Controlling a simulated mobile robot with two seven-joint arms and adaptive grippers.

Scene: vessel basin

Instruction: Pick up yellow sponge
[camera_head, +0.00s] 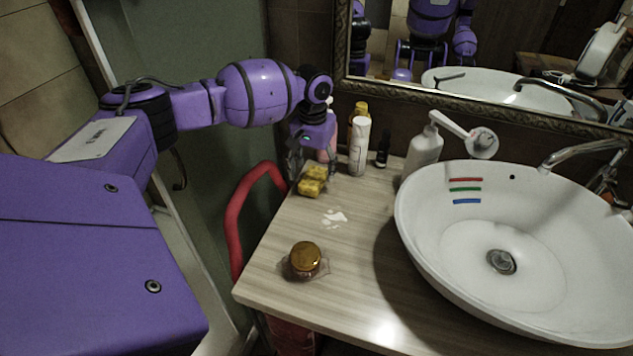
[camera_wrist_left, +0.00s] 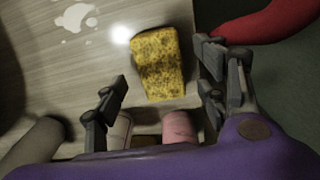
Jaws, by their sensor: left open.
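The yellow sponge (camera_head: 312,181) lies on the wooden countertop (camera_head: 350,245) near its back left edge. In the left wrist view the sponge (camera_wrist_left: 159,63), yellow with dark speckles, shows between and just beyond the fingertips. My left gripper (camera_head: 312,163) is above the sponge in the head view. In the wrist view my left gripper (camera_wrist_left: 160,72) is open, with one finger on each side and nothing held. The right finger is close to the sponge's edge; I cannot tell whether it touches. My right gripper is not in view.
A white bottle (camera_head: 359,147), a small dark bottle (camera_head: 383,150) and a white pump bottle (camera_head: 423,153) stand at the back. An amber-lidded jar (camera_head: 305,259) stands in front. The white basin (camera_head: 425,260) fills the right. A white spill (camera_head: 335,217) marks the counter.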

